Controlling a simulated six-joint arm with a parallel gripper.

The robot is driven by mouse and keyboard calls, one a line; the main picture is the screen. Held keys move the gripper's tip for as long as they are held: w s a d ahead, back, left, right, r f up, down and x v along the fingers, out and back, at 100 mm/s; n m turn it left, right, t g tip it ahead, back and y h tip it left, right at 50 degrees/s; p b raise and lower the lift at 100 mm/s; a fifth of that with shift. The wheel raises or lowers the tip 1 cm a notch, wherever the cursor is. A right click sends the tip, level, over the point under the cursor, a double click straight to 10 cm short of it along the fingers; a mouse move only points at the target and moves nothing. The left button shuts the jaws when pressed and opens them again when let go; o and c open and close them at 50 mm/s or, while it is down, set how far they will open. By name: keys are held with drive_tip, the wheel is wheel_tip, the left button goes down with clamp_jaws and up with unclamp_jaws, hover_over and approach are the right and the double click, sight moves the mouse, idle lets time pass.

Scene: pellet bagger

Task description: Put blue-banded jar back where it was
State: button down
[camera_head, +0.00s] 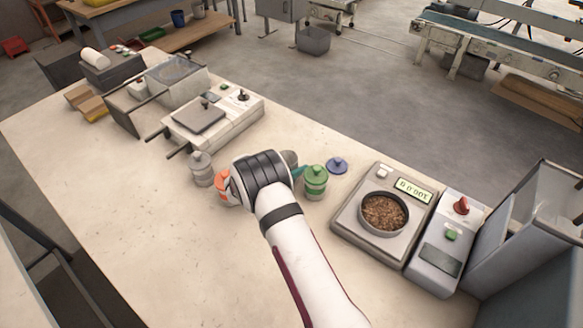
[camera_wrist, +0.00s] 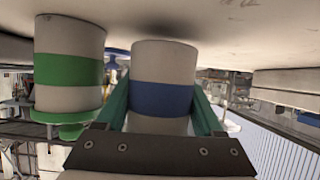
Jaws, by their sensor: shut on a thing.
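The blue-banded jar (camera_wrist: 162,98) is white with a blue band and sits between the two green fingers of my gripper (camera_wrist: 165,112) in the wrist view. That view is upside down, with the bench at its top. The jar's base is at or just above the bench, over a dark shadow; I cannot tell whether it touches. In the head view my gripper (camera_head: 294,172) is low over the bench and its wrist hides most of the held jar. The green-banded jar (camera_head: 315,182) stands close beside it, and it also shows in the wrist view (camera_wrist: 68,70).
A blue lid-like piece (camera_head: 337,166) lies behind the green-banded jar. A grey jar (camera_head: 202,168) stands left of my wrist. A scale (camera_head: 350,222) with a bowl of pellets (camera_head: 384,212) is at the right, and a sealer-like machine (camera_head: 213,120) at the back left. The front-left bench is clear.

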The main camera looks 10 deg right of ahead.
drive_tip(key=shift+f, duration=0.65)
drive_tip(key=shift+f, duration=0.1)
unclamp_jaws()
